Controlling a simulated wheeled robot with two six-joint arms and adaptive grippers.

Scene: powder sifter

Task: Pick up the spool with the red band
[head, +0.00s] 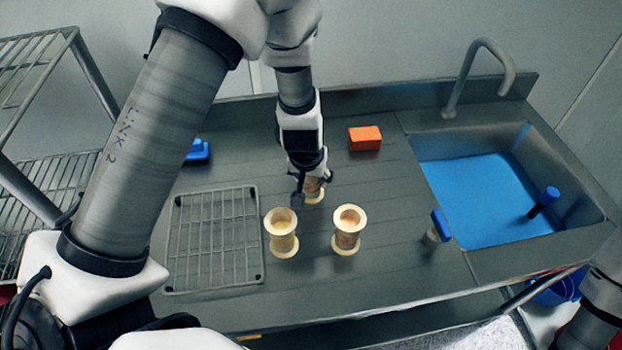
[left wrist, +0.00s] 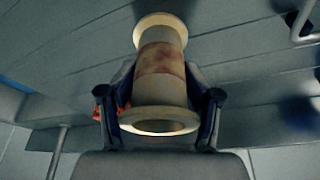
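A cream spool with a reddish-brown band (left wrist: 160,58) stands between the fingers of my left gripper (left wrist: 160,95) in the left wrist view. Both fingers lie against its sides. In the head view this spool (head: 314,197) is partly hidden by my left gripper (head: 312,182), and its lower flange is at the counter. Two more spools stand upright nearer the front: a tan-banded spool (head: 282,243) at left and a spool with a brownish-pink band (head: 347,238) at right. My right gripper is out of view.
A wire rack (head: 215,240) lies left of the spools. An orange block (head: 364,138) and a blue-topped object (head: 197,151) lie farther back. A blue-handled item (head: 441,225) stands near the sink (head: 480,262), which has a blue bottom.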

